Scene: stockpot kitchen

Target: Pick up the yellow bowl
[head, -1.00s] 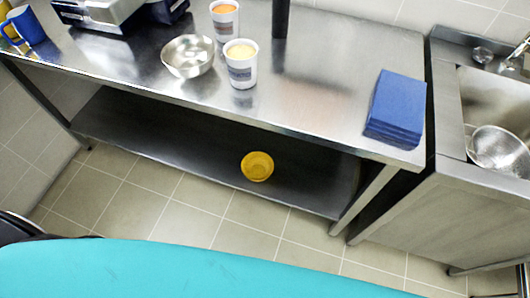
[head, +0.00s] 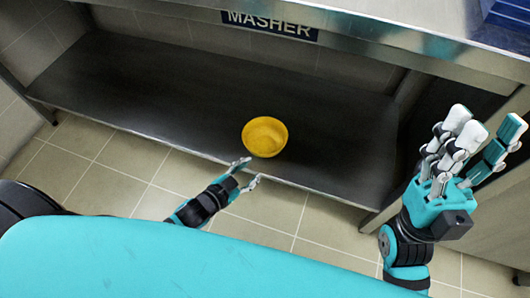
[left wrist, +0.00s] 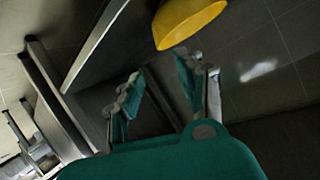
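The yellow bowl (head: 265,137) sits upright near the front edge of the dark lower shelf in the head view. It also shows at the top of the left wrist view (left wrist: 188,22), partly cut off. My left gripper (head: 247,174) is open and empty, just in front of and below the bowl in the head picture, apart from it. Its spread fingers show in the left wrist view (left wrist: 157,80) with the bowl beyond them. My right gripper (head: 484,138) is raised at the right, fingers apart and empty, away from the bowl.
The lower shelf (head: 150,85) is bare around the bowl. A blue stack (head: 505,22) lies on the counter at top right. A table leg stands right of the shelf.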

